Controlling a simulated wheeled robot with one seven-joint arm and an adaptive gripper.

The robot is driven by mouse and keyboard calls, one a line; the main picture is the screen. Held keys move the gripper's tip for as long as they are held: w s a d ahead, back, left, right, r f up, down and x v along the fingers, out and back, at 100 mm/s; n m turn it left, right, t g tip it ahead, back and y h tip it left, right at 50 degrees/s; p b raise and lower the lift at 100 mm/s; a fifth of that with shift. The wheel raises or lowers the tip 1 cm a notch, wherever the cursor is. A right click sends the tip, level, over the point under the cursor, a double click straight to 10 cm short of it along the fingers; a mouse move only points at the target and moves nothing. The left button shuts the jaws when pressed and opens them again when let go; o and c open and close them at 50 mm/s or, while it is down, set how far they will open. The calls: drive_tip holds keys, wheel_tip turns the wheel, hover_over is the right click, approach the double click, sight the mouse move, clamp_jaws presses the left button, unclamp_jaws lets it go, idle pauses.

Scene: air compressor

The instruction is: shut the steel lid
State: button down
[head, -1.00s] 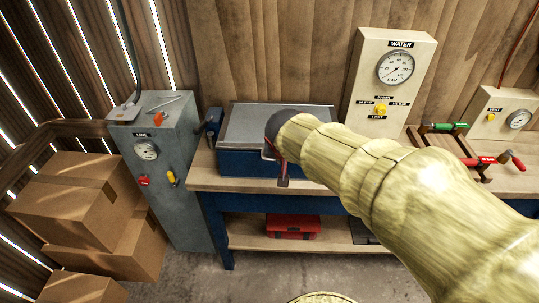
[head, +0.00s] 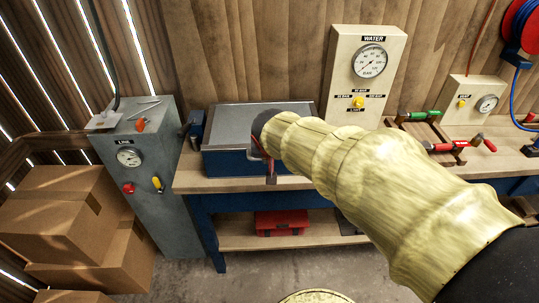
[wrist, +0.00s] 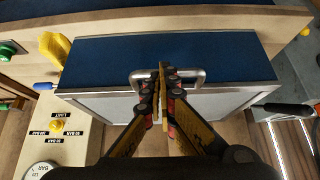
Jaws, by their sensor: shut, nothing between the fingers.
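The steel lid (head: 232,124) is a flat grey plate on top of the blue box (head: 225,163) on the workbench. It looks nearly flat, and I see no clear gap under it. In the wrist view the lid (wrist: 105,104) lies below the blue face of the box, with a metal handle (wrist: 194,77) at their border. My gripper (head: 268,172) is at the front of the box, partly hidden by my arm. In the wrist view my gripper (wrist: 163,76) is shut and empty, its fingertips overlapping the middle of the handle. I cannot tell whether they touch it.
A grey cabinet (head: 150,195) with a gauge stands left of the bench (head: 190,180). Cardboard boxes (head: 60,205) are stacked at the far left. A WATER panel (head: 343,80) stands right of the box. Clamps (head: 450,147) lie further right. A red toolbox (head: 282,222) sits on the lower shelf.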

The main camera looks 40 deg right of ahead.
drive_tip(key=r, duration=0.1)
drive_tip(key=p, duration=0.1)
drive_tip(key=w+r, duration=0.1)
drive_tip(key=shift+d+r, duration=0.25)
drive_tip(key=shift+r, duration=0.05)
drive_tip(key=s+a+p, duration=0.2)
drive_tip(key=s+a, duration=0.3)
drive_tip(key=s, duration=0.2)
drive_tip(key=w+d+r+m+g+y+p, duration=0.2)
drive_tip(key=d+r+m+g+p, duration=0.15)
drive_tip(key=r+m+p, duration=0.8)
drive_tip(key=w+d+r+m+g+y+p, duration=0.15)
drive_tip(key=w+d+r+m+p, duration=0.35)
drive_tip(key=p, duration=1.2)
drive_tip(key=shift+m, duration=0.75)
drive_tip(key=f, duration=1)
drive_tip(key=s+f, duration=0.1)
drive_tip(key=f, duration=0.4)
drive_tip(key=shift+a, duration=0.2)
